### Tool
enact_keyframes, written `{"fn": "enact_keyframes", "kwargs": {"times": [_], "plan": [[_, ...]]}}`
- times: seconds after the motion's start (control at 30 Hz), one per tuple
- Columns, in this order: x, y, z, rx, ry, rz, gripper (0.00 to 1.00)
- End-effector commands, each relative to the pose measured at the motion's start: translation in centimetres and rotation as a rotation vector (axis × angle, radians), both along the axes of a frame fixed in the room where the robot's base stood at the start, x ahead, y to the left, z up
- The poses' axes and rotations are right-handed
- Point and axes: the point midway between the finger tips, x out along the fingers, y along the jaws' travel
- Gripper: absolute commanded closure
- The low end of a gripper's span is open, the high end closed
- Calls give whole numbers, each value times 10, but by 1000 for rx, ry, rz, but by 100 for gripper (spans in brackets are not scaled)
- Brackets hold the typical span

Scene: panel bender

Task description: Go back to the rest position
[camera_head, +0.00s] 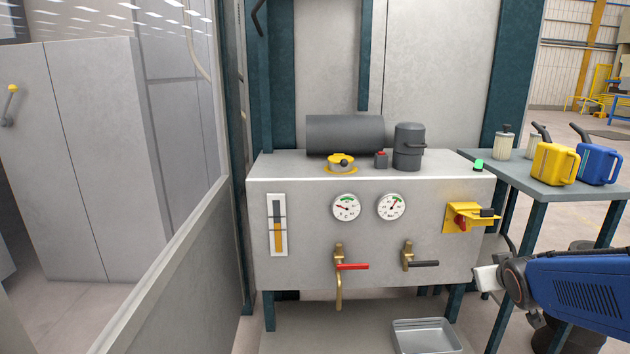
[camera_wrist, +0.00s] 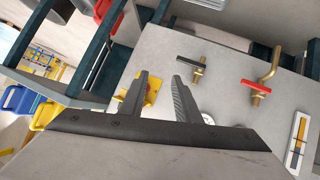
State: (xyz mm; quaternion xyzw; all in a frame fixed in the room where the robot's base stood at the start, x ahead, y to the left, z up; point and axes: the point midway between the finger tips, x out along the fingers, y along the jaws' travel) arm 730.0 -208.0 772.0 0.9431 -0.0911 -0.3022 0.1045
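The yellow bracket (camera_head: 463,217) with a red and black part is above my arm's end. It also shows in the wrist view (camera_wrist: 153,88), partly behind a finger. The red-handled valve (camera_head: 352,267) and the black-handled valve (camera_head: 424,263) are to the left, untouched.
A side table (camera_head: 560,190) with a yellow can (camera_head: 553,165) and a blue can (camera_head: 597,165) stands at the right, close behind my arm. A metal tray (camera_head: 425,338) is below the unit. A grey barrier (camera_head: 170,275) runs along the left.

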Motion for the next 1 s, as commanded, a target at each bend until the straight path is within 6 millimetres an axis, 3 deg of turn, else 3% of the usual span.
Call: {"fn": "enact_keyframes", "kwargs": {"times": [0.6,0.8,1.0], "plan": [[-201,120,-7,239,445,15,70],[-236,137,-10,273,523,39,70],[-241,139,-10,277,535,42,70]]}}
